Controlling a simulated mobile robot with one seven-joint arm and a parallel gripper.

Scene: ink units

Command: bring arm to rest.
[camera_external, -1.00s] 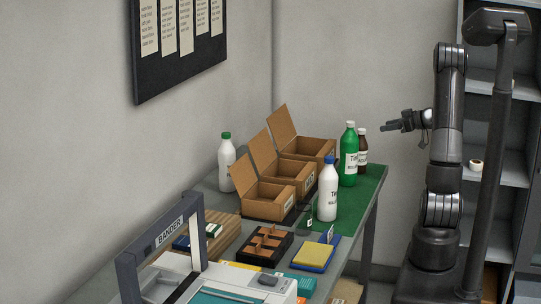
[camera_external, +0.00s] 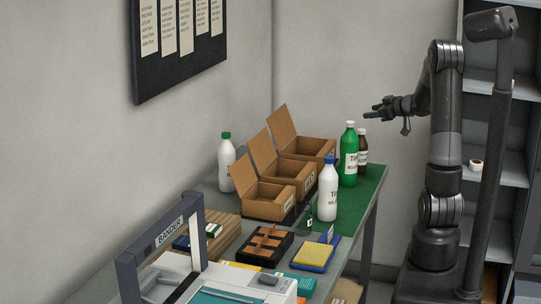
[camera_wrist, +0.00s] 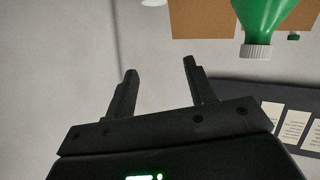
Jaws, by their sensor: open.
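My gripper (camera_external: 377,111) is held in the air above and to the right of the green bottle (camera_external: 348,155), pointing left. In the wrist view my gripper (camera_wrist: 158,82) has its two fingers apart with nothing between them. The green bottle's white cap (camera_wrist: 256,51) shows upside down at the top right of that view, apart from the fingers. My arm (camera_external: 444,130) stands at the right, bent at the top.
The green-topped table (camera_external: 366,203) holds open cardboard boxes (camera_external: 268,207), a white bottle with a blue cap (camera_external: 328,190), a brown bottle (camera_external: 362,152) and a bander (camera_external: 160,240). Grey shelves (camera_external: 507,158) stand behind my arm. A notice board (camera_external: 178,65) hangs on the wall.

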